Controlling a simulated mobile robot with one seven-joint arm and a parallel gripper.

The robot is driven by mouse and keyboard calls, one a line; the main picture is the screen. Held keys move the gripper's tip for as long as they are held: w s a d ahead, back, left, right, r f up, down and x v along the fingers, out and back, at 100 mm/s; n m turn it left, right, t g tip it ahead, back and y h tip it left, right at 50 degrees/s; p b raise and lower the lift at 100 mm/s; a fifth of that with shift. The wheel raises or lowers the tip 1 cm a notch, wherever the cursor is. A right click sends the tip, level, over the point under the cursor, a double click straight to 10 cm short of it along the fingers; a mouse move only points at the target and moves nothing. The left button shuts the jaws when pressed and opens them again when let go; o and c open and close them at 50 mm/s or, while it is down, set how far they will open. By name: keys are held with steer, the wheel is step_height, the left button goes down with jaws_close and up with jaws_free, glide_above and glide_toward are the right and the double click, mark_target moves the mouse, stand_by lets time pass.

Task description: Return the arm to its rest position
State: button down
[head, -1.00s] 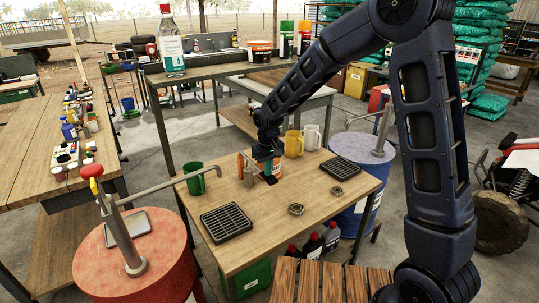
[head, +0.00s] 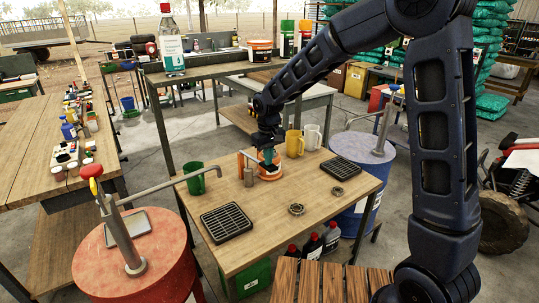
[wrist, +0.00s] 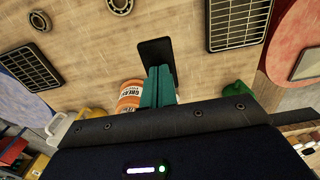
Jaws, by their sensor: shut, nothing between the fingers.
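An orange and white grease can (wrist: 131,96) stands close beside the fingers. In the head view the can (head: 271,173) is partly hidden by my gripper. A dark flat shape (wrist: 155,52) shows past the fingertips in the wrist view; I cannot tell what it is.
A green mug (head: 195,180), a yellow mug (head: 293,144) and a white mug (head: 312,138) stand around my gripper. Two black grates (head: 227,221) (head: 341,168) lie on the bench. A red drum (head: 155,275) and a blue drum (head: 352,222) flank it.

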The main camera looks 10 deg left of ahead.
mark_target(269, 168)
steer(key=shift+r, duration=1.8)
step_height(269, 168, up, 5)
steer(key=shift+f, duration=6.6)
steer(key=shift+s+d+f, duration=0.15)
steer(key=shift+f, duration=0.45)
steer(key=shift+r, duration=4.7)
